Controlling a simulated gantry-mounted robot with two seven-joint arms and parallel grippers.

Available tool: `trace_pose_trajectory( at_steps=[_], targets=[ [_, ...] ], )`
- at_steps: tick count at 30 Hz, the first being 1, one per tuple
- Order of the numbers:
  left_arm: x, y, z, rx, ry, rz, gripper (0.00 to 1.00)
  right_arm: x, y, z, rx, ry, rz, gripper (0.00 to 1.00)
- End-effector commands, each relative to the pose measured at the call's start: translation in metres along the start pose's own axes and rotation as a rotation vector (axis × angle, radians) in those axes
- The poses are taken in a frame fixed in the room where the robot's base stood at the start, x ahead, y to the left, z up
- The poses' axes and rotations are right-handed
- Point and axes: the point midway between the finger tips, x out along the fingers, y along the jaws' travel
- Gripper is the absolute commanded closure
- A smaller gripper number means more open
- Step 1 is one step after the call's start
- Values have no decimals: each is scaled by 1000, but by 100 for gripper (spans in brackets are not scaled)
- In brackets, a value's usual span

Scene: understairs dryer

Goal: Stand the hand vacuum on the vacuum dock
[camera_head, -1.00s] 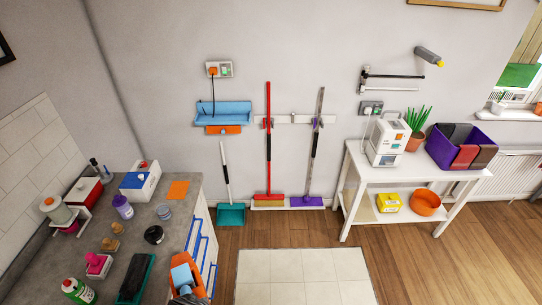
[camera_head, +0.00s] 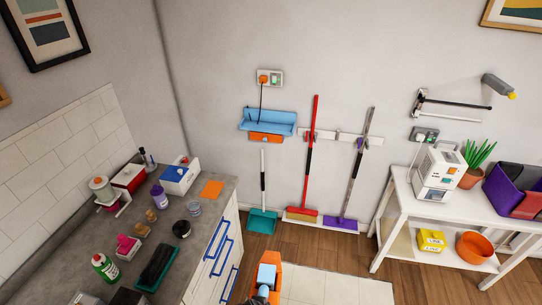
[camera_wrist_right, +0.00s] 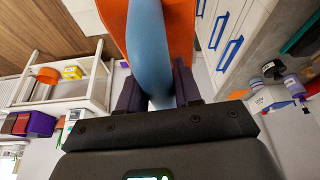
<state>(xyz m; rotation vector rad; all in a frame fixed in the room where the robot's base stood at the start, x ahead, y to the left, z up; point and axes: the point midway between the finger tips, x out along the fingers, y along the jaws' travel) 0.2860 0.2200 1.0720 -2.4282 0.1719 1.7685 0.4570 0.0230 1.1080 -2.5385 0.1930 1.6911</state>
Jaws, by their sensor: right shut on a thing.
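The orange and blue hand vacuum (camera_head: 266,280) is at the bottom middle of the head view, in front of the drawers' right side. In the right wrist view, my right gripper (camera_wrist_right: 158,92) is shut around its blue handle (camera_wrist_right: 148,40), with the orange body (camera_wrist_right: 180,30) beyond. The vacuum is clear of the counter. The blue wall holder with an orange front (camera_head: 268,124), which looks like the vacuum dock, hangs below a socket with a cable running down to it. It is empty and well apart from the vacuum. My left gripper is not in view.
The grey counter (camera_head: 150,215) with bottles and boxes stands at left, its drawers (camera_head: 215,262) facing right. A dustpan (camera_head: 263,220), red mop (camera_head: 303,213) and purple broom (camera_head: 341,223) stand below the wall. A white table (camera_head: 400,192) is at right. The floor between is open.

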Motion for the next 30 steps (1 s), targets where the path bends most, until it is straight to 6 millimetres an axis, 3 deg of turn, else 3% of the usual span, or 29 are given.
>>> trace_pose_trajectory(
  at_steps=[13, 20, 26, 30],
  targets=[
    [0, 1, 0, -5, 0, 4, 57, -1, 0, -1, 1, 3, -3, 100],
    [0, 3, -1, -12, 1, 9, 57, 6, 2, 13, 1, 1, -1, 100],
    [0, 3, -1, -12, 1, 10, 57, 20, 20, 26, 52, 2, 22, 100],
    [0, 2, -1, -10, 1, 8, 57, 29, 46, 27, 138, 2, 57, 100]
  ],
)
